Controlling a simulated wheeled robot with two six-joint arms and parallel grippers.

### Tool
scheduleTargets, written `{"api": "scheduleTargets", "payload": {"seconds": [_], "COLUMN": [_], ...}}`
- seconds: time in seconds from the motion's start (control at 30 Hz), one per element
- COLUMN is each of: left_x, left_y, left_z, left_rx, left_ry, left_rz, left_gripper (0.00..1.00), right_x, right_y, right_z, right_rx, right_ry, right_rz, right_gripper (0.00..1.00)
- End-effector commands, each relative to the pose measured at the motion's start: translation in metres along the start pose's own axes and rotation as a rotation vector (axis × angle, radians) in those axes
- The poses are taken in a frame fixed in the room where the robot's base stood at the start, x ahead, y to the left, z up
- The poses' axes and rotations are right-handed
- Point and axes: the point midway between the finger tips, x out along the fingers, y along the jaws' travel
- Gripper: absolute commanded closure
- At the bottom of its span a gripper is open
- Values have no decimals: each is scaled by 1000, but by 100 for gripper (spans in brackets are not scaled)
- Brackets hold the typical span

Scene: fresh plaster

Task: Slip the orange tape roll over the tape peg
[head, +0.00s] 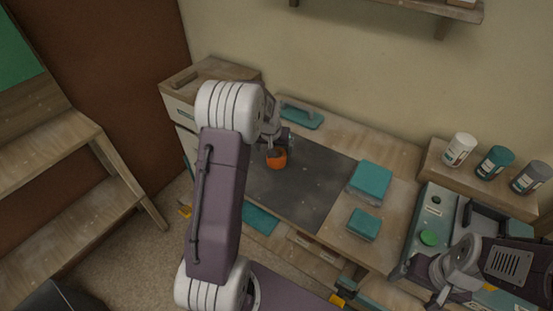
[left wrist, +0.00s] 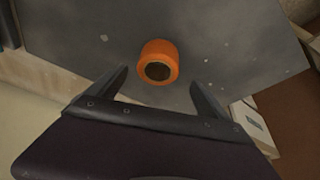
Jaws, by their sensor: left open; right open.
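The orange tape roll (head: 277,158) lies on the dark grey mat (head: 318,190) on the workbench. In the left wrist view the roll (left wrist: 158,60) shows its dark hole, just beyond and between the two fingertips. My left gripper (left wrist: 157,82) is open and empty, with a finger on either side. In the head view the left arm partly hides this gripper (head: 280,148), which is close above the roll. My right gripper (head: 432,284) is open at the lower right, far from the roll. I cannot make out the tape peg in either view.
Two teal boxes (head: 371,181) (head: 363,225) stand right of the mat. A teal-based tool with a handle (head: 300,116) lies behind it. Several jars, one white (head: 459,150), stand on a ledge at the right. The mat's middle is clear.

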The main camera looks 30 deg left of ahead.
Motion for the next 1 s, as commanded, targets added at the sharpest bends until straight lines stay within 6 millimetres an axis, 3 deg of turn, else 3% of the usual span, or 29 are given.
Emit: {"api": "scheduleTargets", "payload": {"seconds": [0.27, 0.5, 0.77, 0.87, 1.0], "left_x": [20, 60, 65, 65, 65], "left_y": [1, 4, 4, 4, 4], "left_z": [2, 5, 4, 5, 5], "left_rx": [1, 2, 1, 1, 1], "left_ry": [-1, 0, 3, 2, 2], "left_rz": [0, 0, 0, 0, 0], "left_gripper": [10, 10, 10, 32, 71], "right_x": [2, 6, 6, 6, 6], "right_y": [0, 0, 0, 0, 0], "right_z": [0, 1, 1, 1, 1], "right_rx": [0, 0, 0, 0, 0], "right_ry": [0, 0, 0, 0, 0], "right_rz": [0, 0, 0, 0, 0], "right_gripper": [14, 14, 14, 14, 14]}}
